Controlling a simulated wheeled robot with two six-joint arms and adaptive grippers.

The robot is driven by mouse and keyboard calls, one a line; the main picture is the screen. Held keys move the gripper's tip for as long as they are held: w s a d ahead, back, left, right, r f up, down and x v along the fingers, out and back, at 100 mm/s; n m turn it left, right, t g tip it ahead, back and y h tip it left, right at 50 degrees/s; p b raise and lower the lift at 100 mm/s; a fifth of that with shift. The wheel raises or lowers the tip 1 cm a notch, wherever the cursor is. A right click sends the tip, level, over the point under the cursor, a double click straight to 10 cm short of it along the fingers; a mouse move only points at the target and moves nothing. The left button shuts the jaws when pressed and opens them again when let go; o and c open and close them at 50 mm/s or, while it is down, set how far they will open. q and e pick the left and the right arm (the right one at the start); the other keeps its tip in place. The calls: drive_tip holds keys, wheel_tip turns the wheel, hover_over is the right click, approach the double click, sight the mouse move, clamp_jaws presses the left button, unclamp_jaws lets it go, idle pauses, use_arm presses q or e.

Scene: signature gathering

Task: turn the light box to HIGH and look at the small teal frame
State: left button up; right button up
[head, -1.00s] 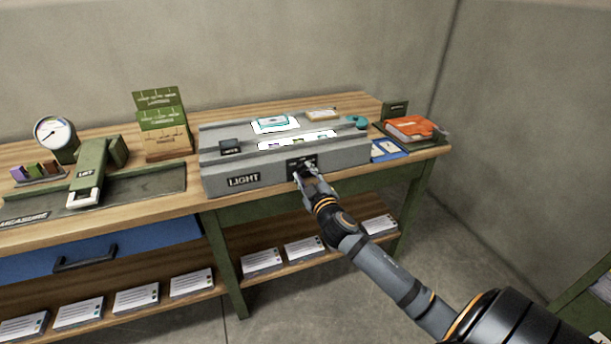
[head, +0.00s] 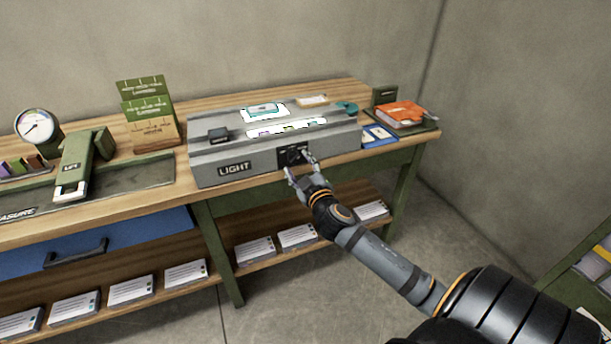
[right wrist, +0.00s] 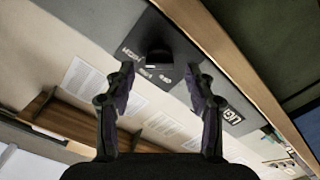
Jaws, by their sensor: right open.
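The grey light box (head: 236,156), marked LIGHT, sits on the wooden bench. Its front carries a black switch panel (head: 291,154), partly hidden by my right gripper (head: 302,167). That gripper is open and empty just in front of the panel. The right wrist view shows a black knob (right wrist: 158,57) beyond and between the open fingertips (right wrist: 160,78), apart from them. A teal-edged frame (head: 264,111) lies on a bright white area on top of the box. My left gripper is not in view.
A bright strip (head: 287,127) and a small dark block (head: 217,134) are on the box top. An orange book (head: 400,114) and blue cards (head: 379,134) lie to the right. A green LIFT device (head: 85,163) and dial gauge (head: 36,126) stand left.

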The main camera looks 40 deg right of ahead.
drive_tip(key=v, duration=1)
drive_tip(key=shift+s, duration=0.1)
